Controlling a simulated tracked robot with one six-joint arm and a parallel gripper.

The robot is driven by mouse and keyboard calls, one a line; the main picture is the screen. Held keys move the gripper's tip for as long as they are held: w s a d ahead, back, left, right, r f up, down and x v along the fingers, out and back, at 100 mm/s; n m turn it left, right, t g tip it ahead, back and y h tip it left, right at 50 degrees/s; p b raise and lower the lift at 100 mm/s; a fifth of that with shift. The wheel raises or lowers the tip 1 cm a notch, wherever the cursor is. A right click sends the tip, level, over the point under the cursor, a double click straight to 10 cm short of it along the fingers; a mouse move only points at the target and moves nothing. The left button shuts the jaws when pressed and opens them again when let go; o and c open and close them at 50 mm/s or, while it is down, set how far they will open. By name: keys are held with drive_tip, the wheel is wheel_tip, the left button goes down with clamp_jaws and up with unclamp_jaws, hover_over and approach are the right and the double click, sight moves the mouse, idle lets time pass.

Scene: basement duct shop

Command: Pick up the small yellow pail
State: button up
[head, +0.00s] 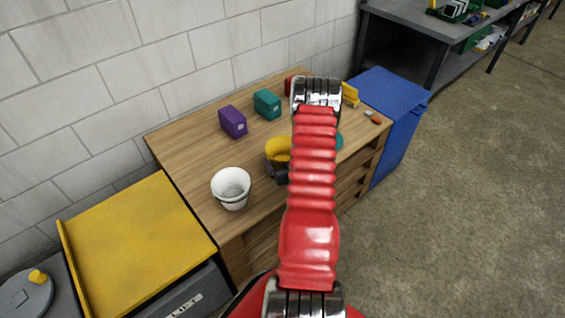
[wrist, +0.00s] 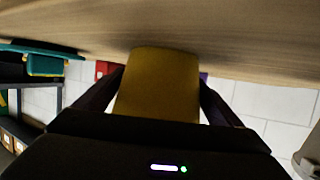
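The small yellow pail (head: 278,150) stands on the wooden workbench (head: 190,150), near its middle. My dark gripper (head: 279,174) is at the pail's near side in the head view, and my red arm hides the area to its right. In the wrist view, which is upside down, the yellow pail (wrist: 158,85) fills the space between my two dark fingers (wrist: 160,88). One finger lies along each side of it. Whether the fingers press on it or stand slightly apart cannot be told. The pail's base appears at or very near the bench top.
A white pail (head: 231,188) stands left of the yellow one. A purple box (head: 233,122) and a teal box (head: 267,104) stand behind, towards the wall. A blue cabinet (head: 388,95) adjoins the far end; a yellow-topped unit (head: 135,240) adjoins the near end.

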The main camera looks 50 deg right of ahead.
drive_tip(key=c, duration=0.6)
drive_tip(key=shift+o, duration=0.2)
drive_tip(key=shift+r, duration=0.15)
wheel_tip(320, 180, up, 10)
idle(0.3)
idle(0.5)
